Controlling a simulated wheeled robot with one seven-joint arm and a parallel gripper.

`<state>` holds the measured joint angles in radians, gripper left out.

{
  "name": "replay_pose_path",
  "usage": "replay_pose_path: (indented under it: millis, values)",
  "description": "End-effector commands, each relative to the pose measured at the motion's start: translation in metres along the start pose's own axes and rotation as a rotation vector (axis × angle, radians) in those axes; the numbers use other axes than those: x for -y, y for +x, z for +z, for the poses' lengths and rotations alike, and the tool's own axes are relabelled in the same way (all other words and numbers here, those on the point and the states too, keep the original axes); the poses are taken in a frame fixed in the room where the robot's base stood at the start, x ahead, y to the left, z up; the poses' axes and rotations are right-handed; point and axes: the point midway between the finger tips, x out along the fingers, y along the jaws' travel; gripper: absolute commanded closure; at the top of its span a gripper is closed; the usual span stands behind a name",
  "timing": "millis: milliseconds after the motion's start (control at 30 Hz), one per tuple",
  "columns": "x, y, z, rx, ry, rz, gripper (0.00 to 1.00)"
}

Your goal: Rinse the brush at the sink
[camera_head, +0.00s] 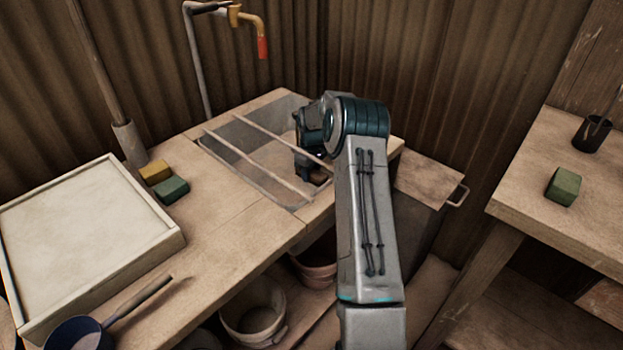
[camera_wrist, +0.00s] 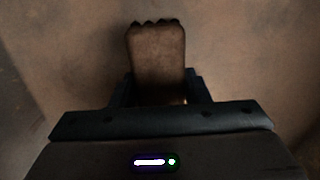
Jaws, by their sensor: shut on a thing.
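The sink (camera_head: 240,136) is a grey basin set into the wooden bench, with two thin rails across it and a brownish floor. My gripper (camera_head: 317,177) is low at the sink's right end, with its fingers largely hidden by my wrist. In the wrist view my gripper (camera_wrist: 157,90) is shut on the brush (camera_wrist: 156,58), a brown block with dark tufted tips at its far end. Behind it is a blurred brown surface; I cannot tell whether the brush touches it. The brush is not clear in the head view.
A tap with a red-tipped spout (camera_head: 262,47) stands behind the sink. Yellow (camera_head: 156,171) and green (camera_head: 171,189) blocks, a pale framed board (camera_head: 75,230) and a dark ladle (camera_head: 80,333) lie to the left. Buckets (camera_head: 254,310) stand below. A second table (camera_head: 560,225) is at right.

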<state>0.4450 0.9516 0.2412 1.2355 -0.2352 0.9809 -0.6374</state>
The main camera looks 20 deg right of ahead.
Motion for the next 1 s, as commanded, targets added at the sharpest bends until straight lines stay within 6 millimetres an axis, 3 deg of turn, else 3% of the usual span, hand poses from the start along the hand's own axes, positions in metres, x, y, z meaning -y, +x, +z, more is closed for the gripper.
replay_pose_path:
  millis: [167, 1000]
  values:
    - [0.0, -0.002, 0.0, 0.0, 0.0, 0.0, 0.83]
    - [0.0, -0.07, 0.0, 0.0, 0.0, 0.0, 0.83]
